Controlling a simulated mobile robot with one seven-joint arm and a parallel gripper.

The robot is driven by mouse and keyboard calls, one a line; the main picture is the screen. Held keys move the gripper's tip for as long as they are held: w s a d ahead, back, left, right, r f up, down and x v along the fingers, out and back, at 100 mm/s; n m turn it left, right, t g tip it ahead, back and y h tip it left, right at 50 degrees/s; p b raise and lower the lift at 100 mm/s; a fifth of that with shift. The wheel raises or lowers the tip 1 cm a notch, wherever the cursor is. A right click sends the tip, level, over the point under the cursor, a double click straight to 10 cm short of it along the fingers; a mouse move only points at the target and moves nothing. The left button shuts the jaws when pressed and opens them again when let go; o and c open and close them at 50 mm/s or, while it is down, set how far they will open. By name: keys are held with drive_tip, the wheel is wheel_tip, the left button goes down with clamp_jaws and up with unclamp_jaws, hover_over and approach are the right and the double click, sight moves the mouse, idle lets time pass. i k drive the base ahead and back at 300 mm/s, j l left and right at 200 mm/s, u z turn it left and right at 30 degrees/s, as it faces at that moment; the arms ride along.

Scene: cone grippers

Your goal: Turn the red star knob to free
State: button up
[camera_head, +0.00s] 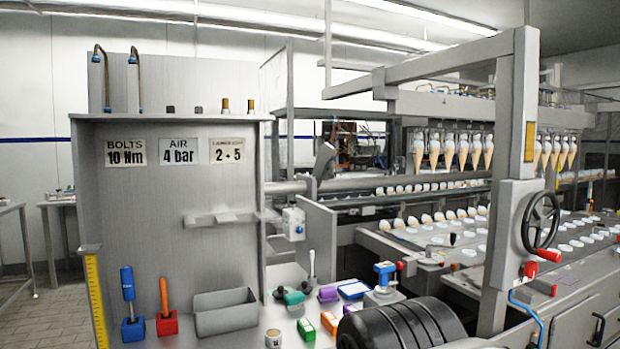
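A small red knob (530,269) sits on the grey upright housing at the right, just below the black handwheel (541,221). It looks like the red star knob, but its lobes and any lock or free marking are too small to read. The handwheel has a separate red handle (549,255) at its lower right, close to the knob. The grey housing (510,215) is clamped around a tall post. My gripper is not in view, and nothing is seen touching the knob.
A bench (285,338) at lower centre holds several coloured blocks, a grey bin (225,312) and a blue-topped clamp (385,275). A conveyor bed (420,245) lies behind. Cones (462,150) hang from an overhead rack.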

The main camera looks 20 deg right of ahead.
sight(530, 269)
drive_tip(key=i+j+z, duration=0.15)
drive_tip(key=z, duration=1.65)
drive_tip(key=l+u, duration=0.2)
drive_tip(key=l, duration=0.45)
drive_tip(key=i, duration=0.05)
